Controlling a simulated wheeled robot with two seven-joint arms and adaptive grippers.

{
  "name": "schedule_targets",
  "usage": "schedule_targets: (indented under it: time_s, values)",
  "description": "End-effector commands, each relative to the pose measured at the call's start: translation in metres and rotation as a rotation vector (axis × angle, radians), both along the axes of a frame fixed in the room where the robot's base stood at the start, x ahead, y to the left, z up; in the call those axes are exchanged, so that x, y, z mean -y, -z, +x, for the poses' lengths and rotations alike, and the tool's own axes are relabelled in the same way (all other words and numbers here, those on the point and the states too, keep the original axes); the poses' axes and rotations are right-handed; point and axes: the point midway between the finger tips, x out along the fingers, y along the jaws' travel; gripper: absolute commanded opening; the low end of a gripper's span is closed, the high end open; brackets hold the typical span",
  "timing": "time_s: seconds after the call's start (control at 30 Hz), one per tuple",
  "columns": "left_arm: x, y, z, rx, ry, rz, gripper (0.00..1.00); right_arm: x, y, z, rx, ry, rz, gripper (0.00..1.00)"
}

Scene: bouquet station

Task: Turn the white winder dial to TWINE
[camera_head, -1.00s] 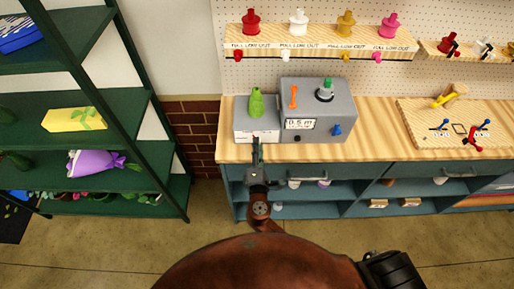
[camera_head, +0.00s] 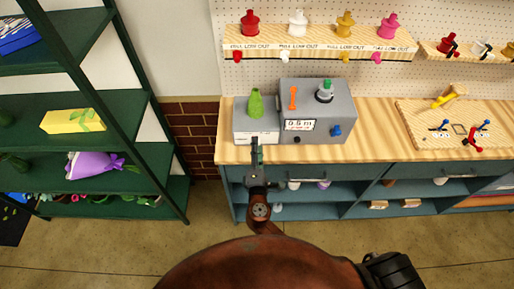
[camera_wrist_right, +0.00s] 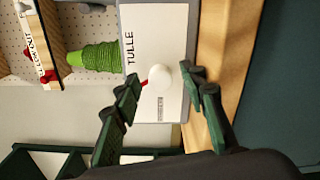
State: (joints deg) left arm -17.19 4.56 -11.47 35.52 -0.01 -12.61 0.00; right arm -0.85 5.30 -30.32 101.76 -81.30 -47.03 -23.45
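The white winder dial (camera_wrist_right: 162,77) is a round knob with a red pointer on a white panel (camera_wrist_right: 173,30) in the right wrist view. The pointer extends to the picture's left. The word TULLE is printed on the panel near it; I cannot read the small grey label on the other side. My right gripper (camera_wrist_right: 159,84) is open, with its green fingers on either side of the dial; contact cannot be told. In the head view, my right gripper (camera_head: 257,146) is in front of the small winder box (camera_head: 242,123) and hides the dial. My left gripper is out of view.
A green cone (camera_head: 256,103) stands on the winder box. A larger grey machine (camera_head: 343,101) with an orange lever (camera_head: 293,98) and a blue knob (camera_head: 336,130) adjoins it on the wooden counter (camera_head: 375,145). A dark green shelf rack (camera_head: 160,150) stands left.

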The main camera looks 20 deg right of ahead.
Motion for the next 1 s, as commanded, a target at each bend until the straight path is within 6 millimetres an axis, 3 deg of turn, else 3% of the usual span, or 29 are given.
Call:
schedule_targets:
  time_s: [0.27,0.7,1.0]
  values:
    - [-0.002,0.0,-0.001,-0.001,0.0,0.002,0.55,-0.003,0.001,-0.01,-0.001,-0.001,0.0,0.38]
    - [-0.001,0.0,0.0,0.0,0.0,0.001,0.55,-0.026,0.001,-0.092,-0.002,0.0,0.001,0.38]
    - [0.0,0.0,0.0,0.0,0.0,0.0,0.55,-0.033,0.0,-0.115,-0.001,0.0,0.0,0.38]
